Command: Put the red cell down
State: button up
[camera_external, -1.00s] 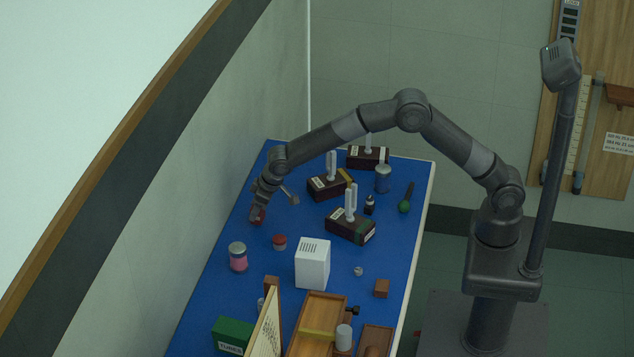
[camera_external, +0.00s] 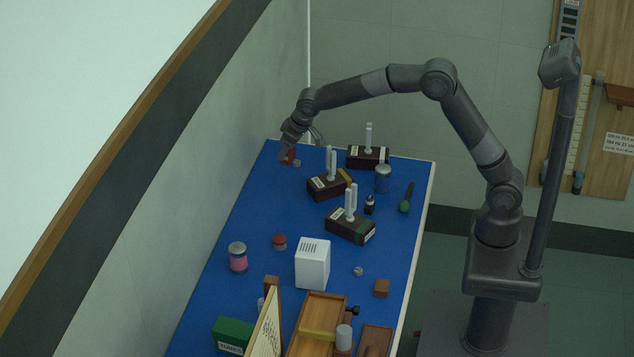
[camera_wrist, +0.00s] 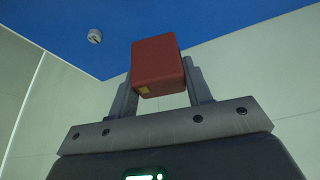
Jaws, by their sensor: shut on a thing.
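The red cell (camera_wrist: 157,64) is a small red block with a yellow mark on its lower edge. It sits between the two fingers of my gripper (camera_wrist: 160,85), which is shut on it. In the external view my gripper (camera_external: 287,152) holds the red cell (camera_external: 289,157) at the far left corner of the blue bench top (camera_external: 245,205). The arm hides part of the cell there. I cannot tell whether the cell touches the bench.
A small grey round piece (camera_external: 297,163) lies beside the cell; it also shows in the wrist view (camera_wrist: 95,36). Dark boxes with tuning forks (camera_external: 328,187) stand to the right. The wall (camera_external: 225,150) runs close along the left.

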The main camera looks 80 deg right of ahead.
jog(key=s+d+m+h, duration=0.1)
jog(key=d+m, duration=0.1)
jog(key=d, duration=0.6)
jog(key=w+a+f, duration=0.1)
jog(key=a+f, duration=0.1)
jog(key=a, duration=0.1)
jog(key=w+a+f, duration=0.2)
jog(key=a, duration=0.1)
jog(key=w+a+f, duration=0.2)
jog(key=a+f, duration=0.1)
jog(key=shift+w, duration=0.25)
jog(key=shift+f, duration=1.9)
jog(key=shift+f, duration=0.1)
jog(key=o, duration=1.1)
jog(key=shift+c, duration=0.2)
